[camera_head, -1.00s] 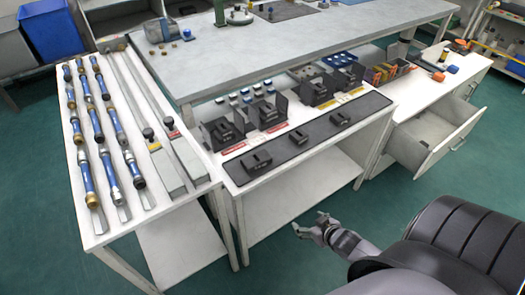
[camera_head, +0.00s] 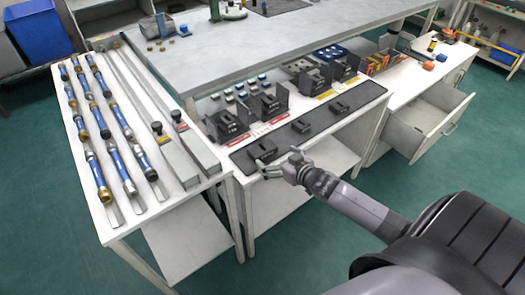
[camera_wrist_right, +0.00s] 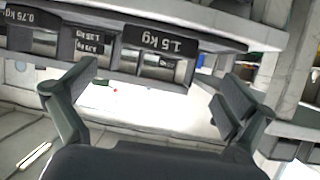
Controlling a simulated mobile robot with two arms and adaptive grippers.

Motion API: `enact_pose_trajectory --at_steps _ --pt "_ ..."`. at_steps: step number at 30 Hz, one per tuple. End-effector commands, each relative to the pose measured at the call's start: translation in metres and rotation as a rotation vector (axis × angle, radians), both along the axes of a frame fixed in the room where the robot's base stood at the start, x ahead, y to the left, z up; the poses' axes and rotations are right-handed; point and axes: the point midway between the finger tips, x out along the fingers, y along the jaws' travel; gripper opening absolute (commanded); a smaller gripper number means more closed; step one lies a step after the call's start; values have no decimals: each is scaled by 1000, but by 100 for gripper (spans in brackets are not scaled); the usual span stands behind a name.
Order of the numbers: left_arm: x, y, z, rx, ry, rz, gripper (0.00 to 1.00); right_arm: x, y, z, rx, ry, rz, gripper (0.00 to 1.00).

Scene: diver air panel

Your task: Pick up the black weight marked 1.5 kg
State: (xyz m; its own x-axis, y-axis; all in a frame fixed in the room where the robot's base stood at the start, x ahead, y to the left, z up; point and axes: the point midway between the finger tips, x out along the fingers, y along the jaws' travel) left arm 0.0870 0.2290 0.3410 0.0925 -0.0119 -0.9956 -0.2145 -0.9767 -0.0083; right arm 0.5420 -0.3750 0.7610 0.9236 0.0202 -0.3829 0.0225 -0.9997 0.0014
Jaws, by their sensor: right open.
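In the right wrist view a black weight (camera_wrist_right: 160,42) marked 1.5 kg is ahead, beyond the span of the fingers. Weights marked 1.25 kg (camera_wrist_right: 89,47) and 0.75 kg (camera_wrist_right: 18,17) show to its left. In the head view several small black weights lie along a dark mat; the markings are too small to read there. My right gripper (camera_head: 266,170) is open and empty at the mat's front edge, close in front of the nearest weight (camera_head: 262,150). In the wrist view its two fingers (camera_wrist_right: 155,105) are spread wide, with nothing between them. My left gripper is out of view.
The dark mat (camera_head: 356,98) runs along the front of a white table. Black holders (camera_head: 228,122) with bigger blocks stand behind it. A white table at left carries blue-and-brass cylinders (camera_head: 98,120) and long grey bars. An open drawer (camera_head: 437,125) juts out at right.

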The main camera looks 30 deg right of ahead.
Motion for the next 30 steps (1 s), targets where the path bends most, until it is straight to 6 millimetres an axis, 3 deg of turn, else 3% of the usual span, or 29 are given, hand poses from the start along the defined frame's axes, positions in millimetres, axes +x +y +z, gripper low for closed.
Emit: enact_pose_trajectory --at_steps 3,11,18,30 --pt "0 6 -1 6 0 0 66 15 0 -6 1 -1 0 100" --pt "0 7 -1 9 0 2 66 31 0 -10 1 -2 0 100" --pt "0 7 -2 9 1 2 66 63 -1 -21 1 -2 0 100" --pt "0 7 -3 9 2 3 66 71 0 -25 0 0 0 98"
